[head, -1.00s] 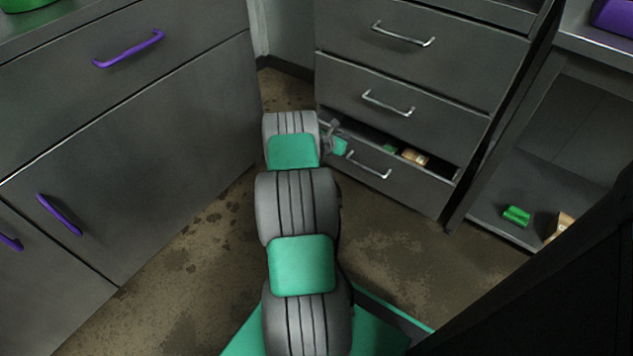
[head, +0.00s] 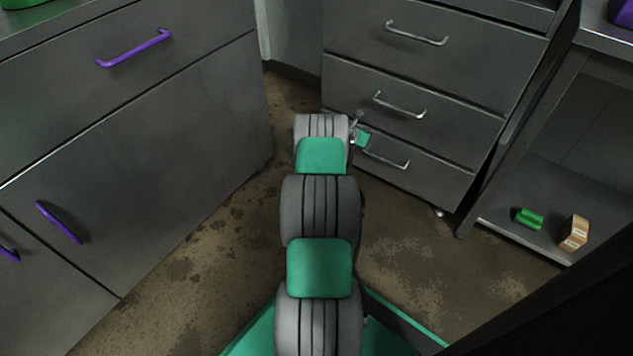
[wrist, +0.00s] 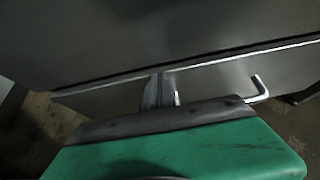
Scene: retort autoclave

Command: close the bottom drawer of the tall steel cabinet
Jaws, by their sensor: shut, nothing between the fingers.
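The tall steel cabinet (head: 425,75) stands at the upper right of the head view, with several grey drawers and silver handles. Its bottom drawer (head: 425,185) now sits flush with the front, with only a thin seam above it. My gripper (head: 357,130) is at the left part of that drawer, beside its handle (head: 388,158), and is mostly hidden behind my arm. In the wrist view my gripper (wrist: 160,92) is shut and empty, its fingertips against or very near the bottom drawer's front (wrist: 215,82). The handle end (wrist: 259,90) shows to the right of the fingers.
A grey counter unit (head: 130,130) with purple handles stands on the left. An open shelf (head: 510,200) on the right holds a green item (head: 529,218) and a tan box (head: 574,233). Stained floor (head: 410,260) lies clear in front of the cabinet.

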